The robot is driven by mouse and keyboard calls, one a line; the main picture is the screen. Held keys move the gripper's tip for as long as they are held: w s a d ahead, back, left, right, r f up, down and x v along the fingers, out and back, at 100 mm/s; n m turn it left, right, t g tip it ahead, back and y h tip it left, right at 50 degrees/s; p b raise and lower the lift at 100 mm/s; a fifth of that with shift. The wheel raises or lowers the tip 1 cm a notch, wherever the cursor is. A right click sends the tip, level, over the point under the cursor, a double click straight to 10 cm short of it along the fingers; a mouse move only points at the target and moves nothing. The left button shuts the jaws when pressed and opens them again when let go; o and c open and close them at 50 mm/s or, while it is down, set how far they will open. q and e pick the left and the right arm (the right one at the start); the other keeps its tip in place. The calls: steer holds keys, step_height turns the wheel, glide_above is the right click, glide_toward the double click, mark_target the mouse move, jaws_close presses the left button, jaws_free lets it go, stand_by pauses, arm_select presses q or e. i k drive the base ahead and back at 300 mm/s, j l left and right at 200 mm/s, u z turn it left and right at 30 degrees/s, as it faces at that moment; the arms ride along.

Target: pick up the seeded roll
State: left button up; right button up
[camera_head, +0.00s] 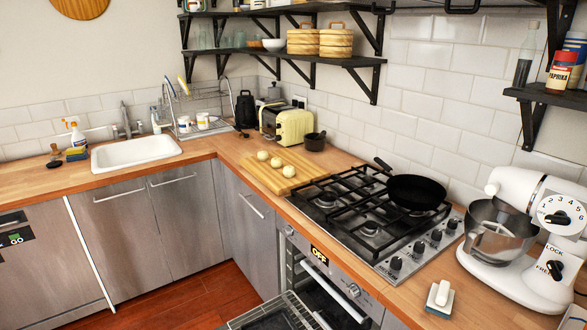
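Three small pale round rolls lie in a row on a wooden cutting board (262,178) on the counter, left of the gas hob. They are a back roll (263,155), a middle roll (276,162) and a front roll (289,171). They are too small here to tell which one is seeded. Neither of my grippers shows in the head view.
The hob (370,228) carries a black frying pan (416,191). A yellow toaster (287,123) and a dark mortar (315,141) stand behind the board. A white stand mixer (530,235) is at right. The oven (330,290) looks open below.

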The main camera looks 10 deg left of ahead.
mark_target(289, 171)
steer(key=j+z, duration=0.15)
steer(key=j, duration=0.9)
steer(key=k+j+z, duration=0.15)
steer(key=j, duration=0.85)
steer(key=i+j+z, duration=0.1)
steer(key=j, duration=0.25)
steer(key=i+j, duration=0.25)
steer(key=i+j+z, duration=0.15)
steer(key=j, duration=0.35)
steer(key=i+j, duration=0.15)
steer(key=j, duration=0.2)
steer(key=i+j+z, duration=0.15)
steer(key=j, duration=0.25)
steer(key=i+j+z, duration=0.1)
steer(key=j, duration=0.3)
